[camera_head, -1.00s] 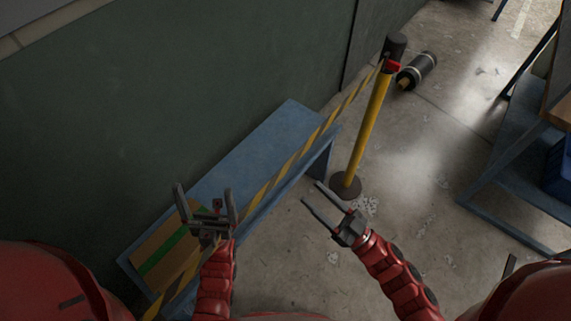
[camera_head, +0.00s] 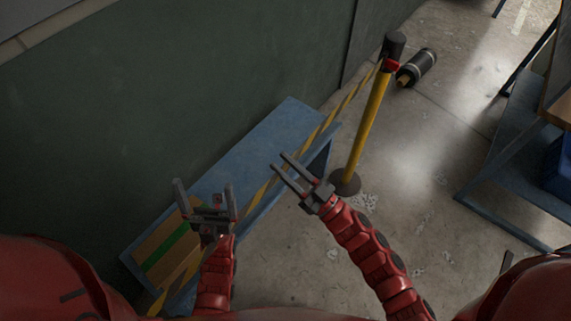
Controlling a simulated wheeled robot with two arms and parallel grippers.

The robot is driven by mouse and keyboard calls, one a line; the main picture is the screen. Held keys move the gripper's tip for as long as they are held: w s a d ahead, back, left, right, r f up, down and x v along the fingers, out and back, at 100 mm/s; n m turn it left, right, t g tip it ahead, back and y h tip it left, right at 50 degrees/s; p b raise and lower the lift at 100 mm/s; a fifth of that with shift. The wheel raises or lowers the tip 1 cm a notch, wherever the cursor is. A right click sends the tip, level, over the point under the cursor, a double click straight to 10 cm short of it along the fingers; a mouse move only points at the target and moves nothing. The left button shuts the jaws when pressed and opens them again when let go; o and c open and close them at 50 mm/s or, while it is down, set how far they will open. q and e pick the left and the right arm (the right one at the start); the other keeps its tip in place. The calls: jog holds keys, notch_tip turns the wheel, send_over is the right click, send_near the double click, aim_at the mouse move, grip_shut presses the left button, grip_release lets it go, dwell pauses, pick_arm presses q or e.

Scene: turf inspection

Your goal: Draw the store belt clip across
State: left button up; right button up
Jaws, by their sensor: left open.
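A yellow-and-black striped belt (camera_head: 330,121) runs from the head of a yellow post (camera_head: 368,130) down and left, in front of the blue bench, and passes behind my grippers. A red piece (camera_head: 391,66) sits at the post's dark top, where the belt meets it. I cannot tell whether this is the clip. My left gripper (camera_head: 204,188) is open and empty, over the near end of the bench, left of the belt. My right gripper (camera_head: 279,165) is open, its fingers pointing up and left across the belt in the picture; I see nothing held in it.
The blue bench (camera_head: 262,140) stands along the dark green wall, with a cardboard-brown piece with a green stripe (camera_head: 165,248) on its near end. A dark cylinder (camera_head: 417,68) lies on the floor behind the post. A blue-framed table stands right. The floor between is clear.

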grip_shut()
dwell(0.8)
jog(key=shift+c, duration=2)
grip_release()
jog(key=o, duration=0.8)
jog(key=shift+c, duration=0.2)
jog(key=b+v, duration=0.2)
jog(key=v, duration=1.5)
jog(key=shift+b, duration=0.3)
jog(key=shift+s+d+f, duration=0.1)
jog(key=shift+s+d, duration=0.05)
jog(key=shift+c, duration=0.3)
